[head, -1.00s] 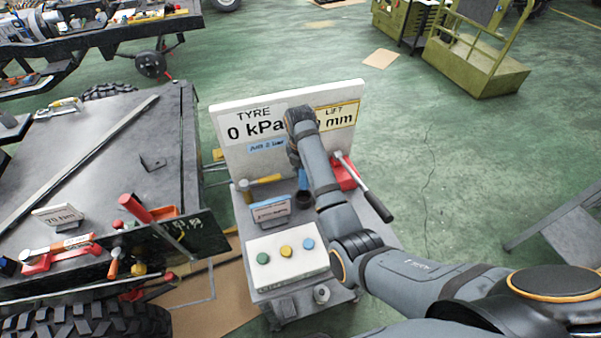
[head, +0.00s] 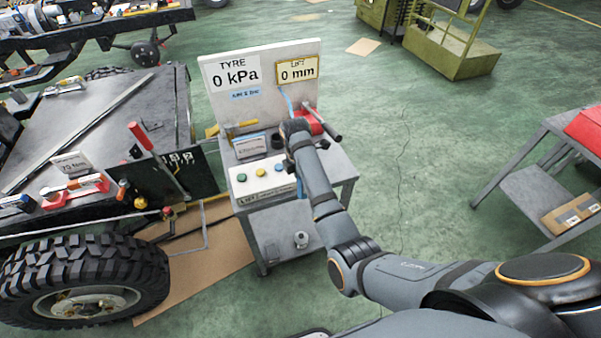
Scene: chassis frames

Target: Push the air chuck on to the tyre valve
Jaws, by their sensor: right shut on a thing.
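My right gripper (head: 291,132) is over the cart, seen from behind, and my wrist hides most of its fingers. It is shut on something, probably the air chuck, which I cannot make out. A light blue hose (head: 287,100) runs from the panel down to the gripper. The black tyre (head: 85,258) with a grey rim stands at the lower left, well apart from the gripper. I cannot make out its valve. The white panel (head: 238,104) reads TYRE 0 kPa and LIFT 0 mm. My left gripper is out of view.
The grey cart (head: 338,171) carries a button box (head: 261,180), a small sign (head: 250,146) and a red tool (head: 308,122). The chassis deck (head: 95,122) with tools lies left. Cardboard (head: 195,283) lies beside the tyre. A grey table (head: 540,190) stands right. Green floor between is clear.

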